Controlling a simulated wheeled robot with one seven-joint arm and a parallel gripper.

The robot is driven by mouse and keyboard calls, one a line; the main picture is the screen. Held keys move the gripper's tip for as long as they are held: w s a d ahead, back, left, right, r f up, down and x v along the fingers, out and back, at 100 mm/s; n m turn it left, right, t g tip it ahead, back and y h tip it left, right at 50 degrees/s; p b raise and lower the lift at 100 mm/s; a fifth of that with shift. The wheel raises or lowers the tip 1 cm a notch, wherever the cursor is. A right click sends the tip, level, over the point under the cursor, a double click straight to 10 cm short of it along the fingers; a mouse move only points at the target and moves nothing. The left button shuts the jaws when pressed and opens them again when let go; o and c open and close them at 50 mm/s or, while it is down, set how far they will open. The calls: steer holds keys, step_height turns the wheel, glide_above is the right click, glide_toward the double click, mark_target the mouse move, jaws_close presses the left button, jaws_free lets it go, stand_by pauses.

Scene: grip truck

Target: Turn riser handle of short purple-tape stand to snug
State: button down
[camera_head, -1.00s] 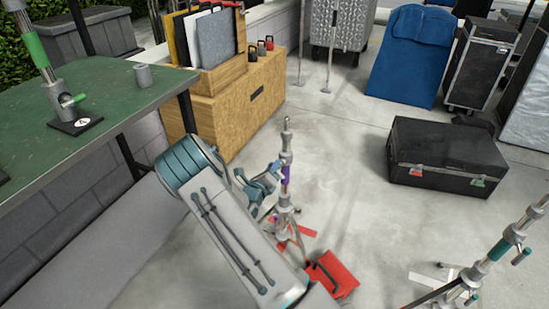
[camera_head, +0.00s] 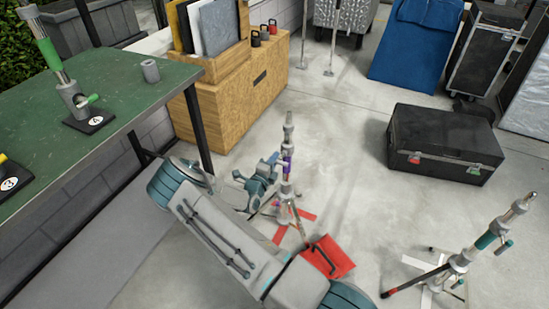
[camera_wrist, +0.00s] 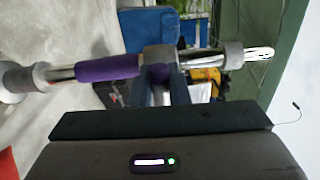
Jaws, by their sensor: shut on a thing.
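The short stand (camera_head: 288,147) stands upright with purple tape (camera_head: 287,168) around its riser. The tape also shows in the wrist view (camera_wrist: 107,69), where the stand runs sideways across the picture. Next to the tape is a grey collar (camera_wrist: 158,57). My gripper (camera_head: 275,163) is at the stand's left side, at the height of the tape. In the wrist view my gripper's fingers (camera_wrist: 163,88) are shut on the riser handle (camera_wrist: 159,74) at the collar. The fingers and collar hide most of the handle, so its tightness cannot be seen.
A red sandbag (camera_head: 328,258) lies by the stand's feet. A teal-taped stand (camera_head: 484,240) is at the lower right, and a black case (camera_head: 440,145) is behind it. The green table (camera_head: 110,110) and wooden cabinet (camera_head: 235,110) stand at left. Floor between stand and case is clear.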

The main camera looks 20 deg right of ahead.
stand_by(0.3)
steer(key=c, duration=1.4)
jaws_free()
steer(key=p+v, duration=0.1)
steer(key=v, duration=1.3)
